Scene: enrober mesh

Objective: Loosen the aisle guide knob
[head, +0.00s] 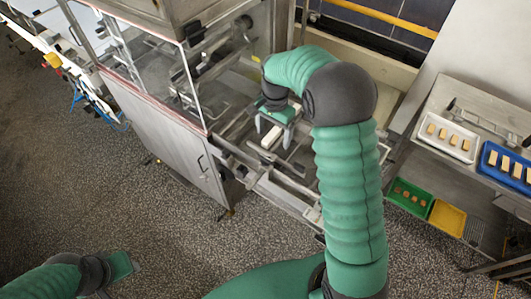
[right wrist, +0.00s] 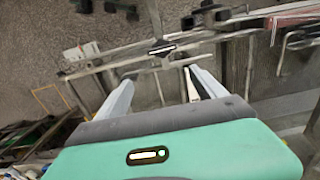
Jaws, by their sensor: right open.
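My right gripper (head: 274,122) reaches down over the metal rails at the outfeed of the machine (head: 165,120). In the right wrist view its two pale fingers (right wrist: 160,82) are spread, with nothing between them. A dark, bar-shaped knob (right wrist: 161,47) sits on a rail just beyond the fingertips, apart from them. It looks like the aisle guide knob, but I cannot be sure. In the head view I cannot make it out near the gripper. My left gripper (head: 122,264) is low at the left, over the floor, far from the machine; its fingers do not show clearly.
Thin metal rails (head: 285,190) and dark brackets (right wrist: 190,22) crowd the space around the right gripper. A steel table (head: 440,105) at the right bears a white tray (head: 428,145) and a blue tray (head: 489,165). Green (head: 393,200) and yellow (head: 447,229) trays sit lower.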

